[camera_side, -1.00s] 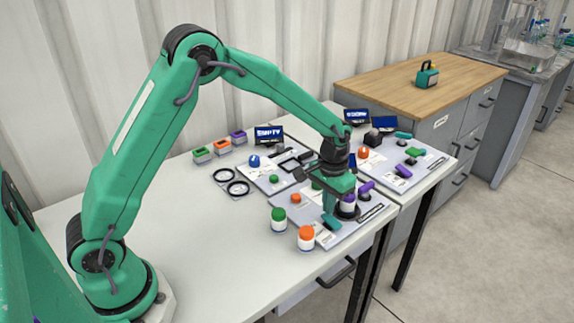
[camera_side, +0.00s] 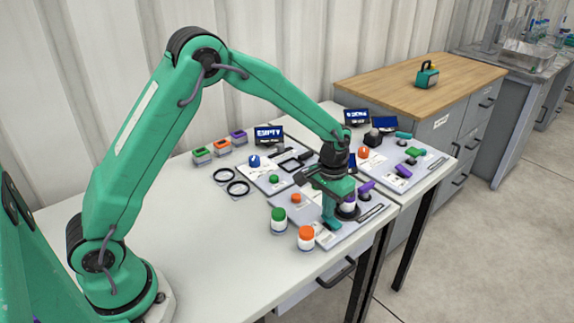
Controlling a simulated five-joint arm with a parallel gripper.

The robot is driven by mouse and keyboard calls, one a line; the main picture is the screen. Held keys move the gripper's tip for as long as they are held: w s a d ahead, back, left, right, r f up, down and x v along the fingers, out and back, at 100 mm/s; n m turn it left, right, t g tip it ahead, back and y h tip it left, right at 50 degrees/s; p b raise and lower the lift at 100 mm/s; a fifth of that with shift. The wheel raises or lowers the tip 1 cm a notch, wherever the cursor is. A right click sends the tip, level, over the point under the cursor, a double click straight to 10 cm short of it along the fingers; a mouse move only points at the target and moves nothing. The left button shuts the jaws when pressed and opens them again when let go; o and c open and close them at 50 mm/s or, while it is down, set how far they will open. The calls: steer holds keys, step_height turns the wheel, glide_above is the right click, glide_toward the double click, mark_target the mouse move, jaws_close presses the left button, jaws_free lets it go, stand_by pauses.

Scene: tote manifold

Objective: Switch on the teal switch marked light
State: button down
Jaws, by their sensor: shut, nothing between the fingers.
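My gripper (camera_side: 329,208) is shut and empty, pointing down over the front board (camera_side: 350,229). A small teal part (camera_side: 331,223) on that board shows right at the fingertips. It looks like a switch, but its marking is too small to read. I cannot tell whether the fingertips touch it, and the gripper hides part of it. Another teal part (camera_side: 403,135) lies on the right-hand board, away from the gripper; its marking is also unreadable.
A purple-and-white part on a dark base (camera_side: 347,211) and a purple lever (camera_side: 367,187) stand close right of the gripper. A green-capped jar (camera_side: 278,220) and an orange-capped jar (camera_side: 306,238) stand at front left. The table's left part is clear.

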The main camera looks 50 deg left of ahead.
steer(key=shift+f, duration=0.35)
steer(key=shift+r, duration=3.5)
steer(key=shift+r, duration=0.1)
steer(key=s+a+r+t, duration=0.3)
steer(key=s+a+r, duration=0.1)
steer(key=s+r, duration=0.75)
steer(key=s+a+r+t, duration=0.1)
steer(key=s, duration=0.6)
steer(key=s+a+r+t, duration=0.1)
steer(key=s+r, duration=0.1)
steer(key=s, duration=0.5)
steer(key=shift+s+a+t, duration=0.25)
steer(key=shift+s+t, duration=0.05)
